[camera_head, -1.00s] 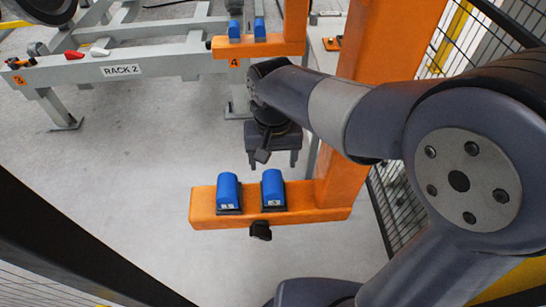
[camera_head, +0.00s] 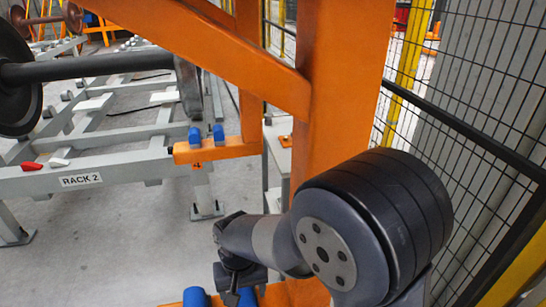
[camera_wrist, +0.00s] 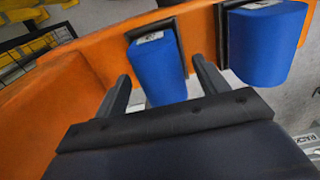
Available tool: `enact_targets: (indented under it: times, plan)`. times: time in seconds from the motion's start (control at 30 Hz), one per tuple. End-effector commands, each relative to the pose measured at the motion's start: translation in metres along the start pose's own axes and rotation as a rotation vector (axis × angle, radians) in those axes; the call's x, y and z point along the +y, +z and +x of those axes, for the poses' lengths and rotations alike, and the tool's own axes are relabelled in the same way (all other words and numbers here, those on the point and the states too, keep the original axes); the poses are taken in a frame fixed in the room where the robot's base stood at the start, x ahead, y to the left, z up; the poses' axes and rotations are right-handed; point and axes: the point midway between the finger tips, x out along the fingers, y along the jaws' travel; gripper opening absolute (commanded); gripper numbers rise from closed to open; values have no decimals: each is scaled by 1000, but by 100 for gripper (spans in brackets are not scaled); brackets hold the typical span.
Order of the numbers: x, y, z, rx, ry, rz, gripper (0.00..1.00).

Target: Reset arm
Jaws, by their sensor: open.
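My gripper (camera_wrist: 163,85) is open in the wrist view, with its two fingers apart and nothing between them. A blue block (camera_wrist: 157,70) on the orange beam (camera_wrist: 75,95) shows just beyond the fingers; I cannot tell whether they touch. A second blue block (camera_wrist: 262,42) stands to the right. The near blue blocks (camera_head: 196,297) show only at the bottom edge there.
An orange post (camera_head: 345,90) stands behind my arm, with black mesh fencing (camera_head: 480,90) to the right. A grey rack marked RACK 2 (camera_head: 80,180) and a wheelset (camera_head: 85,68) are on the left. Blue blocks (camera_head: 206,135) sit on a farther orange arm. Grey floor lies between.

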Motion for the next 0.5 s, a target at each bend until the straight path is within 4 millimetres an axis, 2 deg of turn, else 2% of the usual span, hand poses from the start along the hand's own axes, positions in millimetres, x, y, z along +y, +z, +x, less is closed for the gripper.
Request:
enact_targets:
  times: [0.2, 0.5]
  plan:
    - [0, 0, -24, 1, 0, 0, 69]
    - [0, 0, -30, -1, 0, 0, 69]
